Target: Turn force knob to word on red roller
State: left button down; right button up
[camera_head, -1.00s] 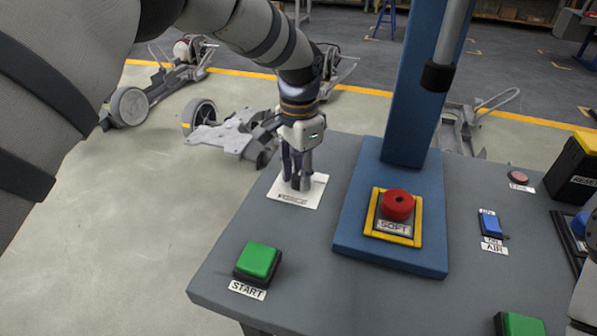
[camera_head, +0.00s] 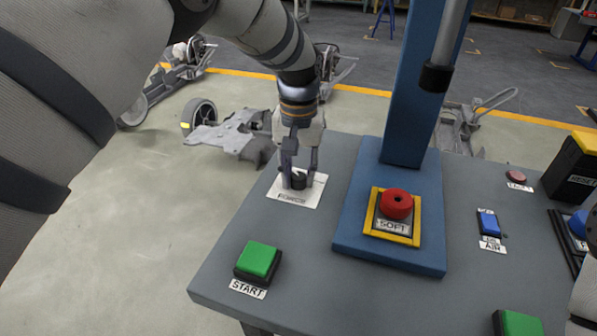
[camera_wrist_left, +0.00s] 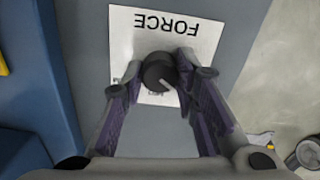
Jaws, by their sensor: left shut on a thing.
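The force knob (camera_head: 297,181) is a dark round knob on a white plate (camera_head: 312,192) marked FORCE, at the table's far left. In the left wrist view the knob (camera_wrist_left: 159,72) has a pale pointer line toward the picture's lower right. The small marks round it are mostly hidden by my fingers. My left gripper (camera_head: 299,176) points down and is shut on the knob, one finger on each side. The red roller (camera_head: 397,203) sits in a yellow frame on the blue base, with the word SOFT on a label at its front. My right gripper is not in view.
A blue column (camera_head: 412,90) rises behind the roller, with a grey cylinder hanging beside it. A green START button (camera_head: 258,261) stands at the front left. A blue AIR switch (camera_head: 488,223) and a small red button (camera_head: 516,176) are to the right.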

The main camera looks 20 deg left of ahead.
aim_at(299, 176)
pick_arm(q)
jog(key=shift+f+n, duration=0.1)
jog(key=shift+n, duration=0.4)
jog(key=c, duration=1.2)
grip_release()
jog(key=shift+c, duration=0.2)
notch_tip(299, 176, up, 12)
